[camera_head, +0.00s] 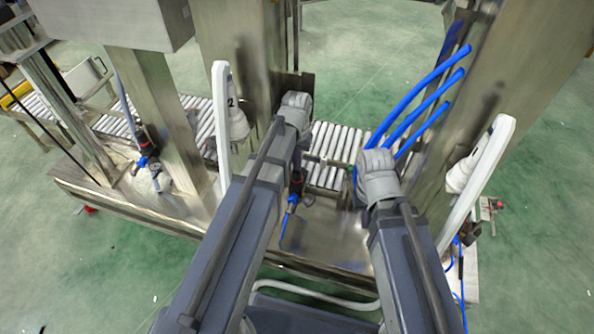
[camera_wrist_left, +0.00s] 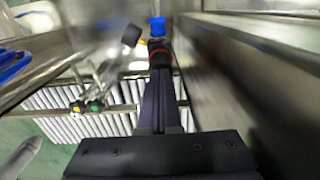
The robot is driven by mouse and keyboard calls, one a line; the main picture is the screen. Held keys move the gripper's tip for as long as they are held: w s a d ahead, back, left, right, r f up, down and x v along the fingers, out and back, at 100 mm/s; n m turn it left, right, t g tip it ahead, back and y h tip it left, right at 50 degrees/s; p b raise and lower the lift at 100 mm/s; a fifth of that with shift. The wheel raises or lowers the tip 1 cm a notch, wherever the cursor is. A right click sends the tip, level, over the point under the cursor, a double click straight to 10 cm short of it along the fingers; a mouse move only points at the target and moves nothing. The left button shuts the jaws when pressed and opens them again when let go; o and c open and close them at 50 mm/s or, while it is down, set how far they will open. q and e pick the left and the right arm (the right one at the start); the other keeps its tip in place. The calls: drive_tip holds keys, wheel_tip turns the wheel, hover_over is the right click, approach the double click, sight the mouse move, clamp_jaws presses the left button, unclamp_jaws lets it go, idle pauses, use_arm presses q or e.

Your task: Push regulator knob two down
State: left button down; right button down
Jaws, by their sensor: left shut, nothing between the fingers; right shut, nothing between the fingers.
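A dark regulator with a red part (camera_head: 296,178) and blue fittings is on the metal frame, below my left wrist in the head view. In the left wrist view a black and red regulator knob (camera_wrist_left: 160,50) with a blue end lies just beyond my left fingertips, in line with them. My left gripper (camera_wrist_left: 160,75) is shut and empty; I cannot tell whether it touches the knob. Its fingers are mostly hidden by the wrist in the head view. My right gripper (camera_head: 366,192) is shut, beside the blue hoses, its fingers largely hidden.
Another regulator (camera_head: 145,143) with a red part is further left on the frame. Metal posts (camera_head: 155,110) and a white curved guard (camera_head: 221,120) stand close to my left arm. Blue hoses (camera_head: 420,85) and a second white guard (camera_head: 478,180) are near my right arm. Rollers (camera_head: 335,145) lie behind.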

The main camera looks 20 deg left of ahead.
use_arm(q)
drive_tip(key=shift+r, duration=0.1)
wheel_tip(320, 180, up, 6)
drive_tip(key=p, duration=0.6)
drive_tip(key=shift+s+d, duration=0.1)
drive_tip(key=s+d+m+y, duration=0.1)
drive_tip(key=s+d+m, duration=0.1)
drive_tip(key=s+d, duration=0.45)
drive_tip(key=s+d+m, duration=0.2)
drive_tip(key=s+d, duration=0.2)
drive_tip(key=s, duration=0.5)
wheel_tip(320, 180, up, 16)
drive_tip(key=w+p, duration=0.1)
drive_tip(key=p, duration=1.4)
drive_tip(key=shift+w+n+p, duration=0.2)
drive_tip(key=shift+n+p, duration=0.1)
drive_tip(key=shift+p, duration=0.05)
drive_tip(key=shift+a+f, duration=0.1)
drive_tip(key=shift+f, duration=0.1)
